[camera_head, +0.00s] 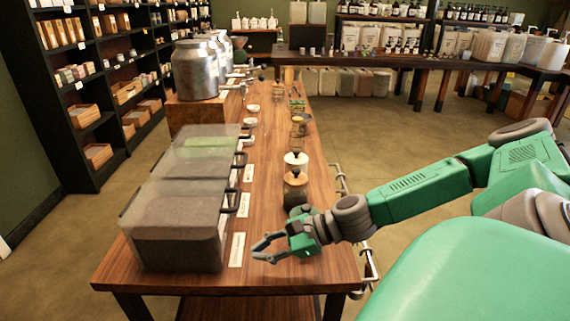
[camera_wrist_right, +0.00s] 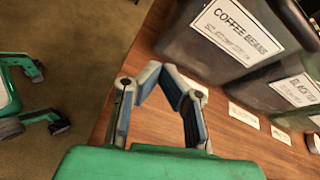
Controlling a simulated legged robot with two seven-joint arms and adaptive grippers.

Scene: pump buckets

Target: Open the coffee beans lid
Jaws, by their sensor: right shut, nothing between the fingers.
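The coffee beans bin (camera_head: 178,245) is the nearest dark box with a translucent top at the front left of the wooden table. Its lid (camera_head: 172,203) lies down over it, and a dark handle (camera_head: 238,201) sticks out on its right side. In the right wrist view the bin (camera_wrist_right: 200,52) shows its label, "COFFEE BEANS" (camera_wrist_right: 237,27). My right gripper (camera_head: 257,251) is shut and empty, to the right of the bin above the table, apart from the handle. It also shows in the right wrist view (camera_wrist_right: 166,78).
A second similar bin (camera_head: 200,148) stands behind the first. Small jars (camera_head: 295,188) line the right part of the table (camera_head: 285,278), close behind my right gripper. Metal canisters (camera_head: 196,70) stand farther back. The table's front right corner is clear.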

